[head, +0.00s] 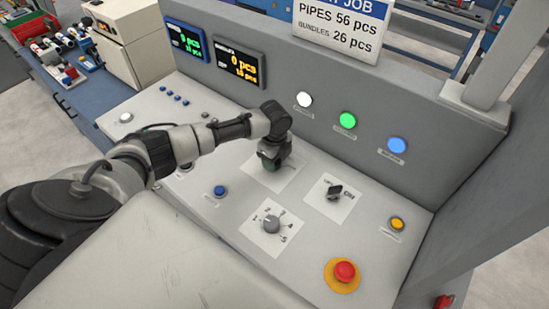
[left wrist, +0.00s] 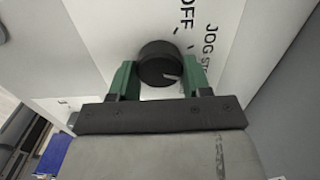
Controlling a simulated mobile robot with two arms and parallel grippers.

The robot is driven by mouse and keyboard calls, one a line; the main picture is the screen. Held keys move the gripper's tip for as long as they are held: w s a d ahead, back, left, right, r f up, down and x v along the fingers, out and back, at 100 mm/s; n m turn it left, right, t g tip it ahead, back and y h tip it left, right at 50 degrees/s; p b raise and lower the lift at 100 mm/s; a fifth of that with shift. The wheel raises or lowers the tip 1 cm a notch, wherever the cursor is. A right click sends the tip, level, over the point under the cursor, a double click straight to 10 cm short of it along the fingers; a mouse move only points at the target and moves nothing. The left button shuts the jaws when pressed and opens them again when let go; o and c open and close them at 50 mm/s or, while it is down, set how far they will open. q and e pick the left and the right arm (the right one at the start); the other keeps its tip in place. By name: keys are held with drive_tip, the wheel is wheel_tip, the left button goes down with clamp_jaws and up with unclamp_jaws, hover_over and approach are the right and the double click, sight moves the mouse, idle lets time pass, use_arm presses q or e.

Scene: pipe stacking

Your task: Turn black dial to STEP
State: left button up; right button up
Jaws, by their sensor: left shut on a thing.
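My left gripper (head: 272,163) reaches down to the sloped control panel from the left and covers the dial in the head view. In the left wrist view, the black dial (left wrist: 158,62) is round and sits between the two green fingers, which are closed on its sides. A white pointer line runs near the dial's lower right edge. The white label card (left wrist: 222,42) shows OFF, JOG and the start of a word "ST", partly cut off by the right finger. My right gripper is not in view.
Near the gripper on the panel are a grey selector knob (head: 271,223), a black switch (head: 334,191), a blue button (head: 219,190), a yellow button (head: 397,223) and a red stop button (head: 344,271). White, green and blue lights line the upright wall behind, beside two displays (head: 240,64).

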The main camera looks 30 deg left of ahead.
use_arm(q)
drive_tip(key=shift+w+r, duration=0.1)
drive_tip(key=shift+r, duration=0.05)
drive_tip(key=o, duration=0.9)
wheel_tip(320, 180, up, 11)
drive_tip(key=shift+f+b, duration=0.15)
drive_tip(key=shift+b, duration=0.85)
